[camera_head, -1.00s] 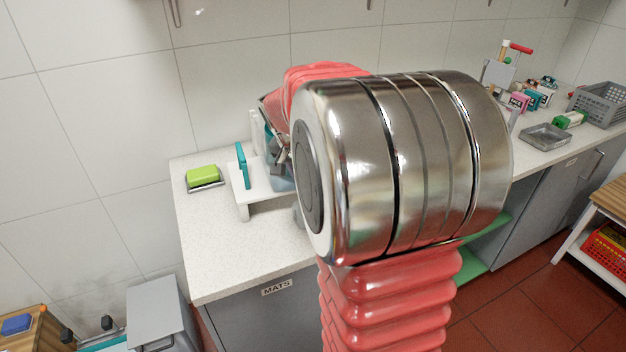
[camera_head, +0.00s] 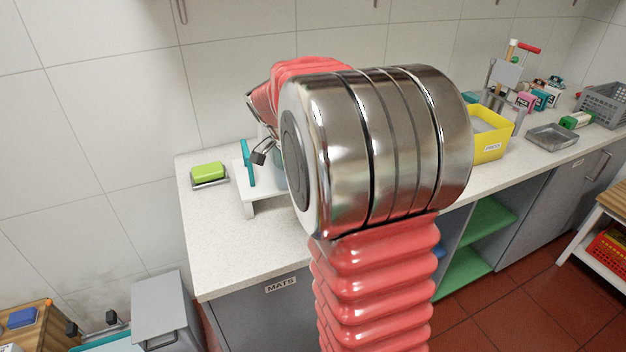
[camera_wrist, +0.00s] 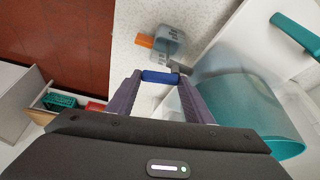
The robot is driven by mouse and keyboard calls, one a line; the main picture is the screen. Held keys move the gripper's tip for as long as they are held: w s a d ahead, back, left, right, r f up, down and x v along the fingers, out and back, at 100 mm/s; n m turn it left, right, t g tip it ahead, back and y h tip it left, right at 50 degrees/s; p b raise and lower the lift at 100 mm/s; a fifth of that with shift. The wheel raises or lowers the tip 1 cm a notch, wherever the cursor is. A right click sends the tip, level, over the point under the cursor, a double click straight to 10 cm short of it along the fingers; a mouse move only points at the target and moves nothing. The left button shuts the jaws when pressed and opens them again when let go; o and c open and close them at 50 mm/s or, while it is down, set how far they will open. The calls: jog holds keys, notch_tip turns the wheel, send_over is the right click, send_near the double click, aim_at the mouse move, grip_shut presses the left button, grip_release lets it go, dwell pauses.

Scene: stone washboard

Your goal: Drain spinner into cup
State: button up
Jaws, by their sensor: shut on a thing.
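The spinner, a translucent tub with a teal rim (camera_wrist: 285,148), stands at the right in the wrist view; in the head view only a sliver of it (camera_head: 280,178) shows beside my arm. A small blue bar (camera_wrist: 160,77) sits in front of a grey fitting at the tub's side. My gripper (camera_wrist: 160,79) has purple fingers shut on this blue bar. A small clear grey cup (camera_wrist: 173,40) with an orange part stands on the counter just beyond the fingertips. Its contents are not clear. In the head view my gripper (camera_head: 262,152) is small and partly hidden by my arm.
A yellow bin (camera_head: 490,145) and a metal tray (camera_head: 552,137) are at the right. The front left counter is clear.

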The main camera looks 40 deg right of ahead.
jog(key=o, duration=1.1)
jog(key=shift+c, duration=0.2)
jog(key=v, duration=0.8)
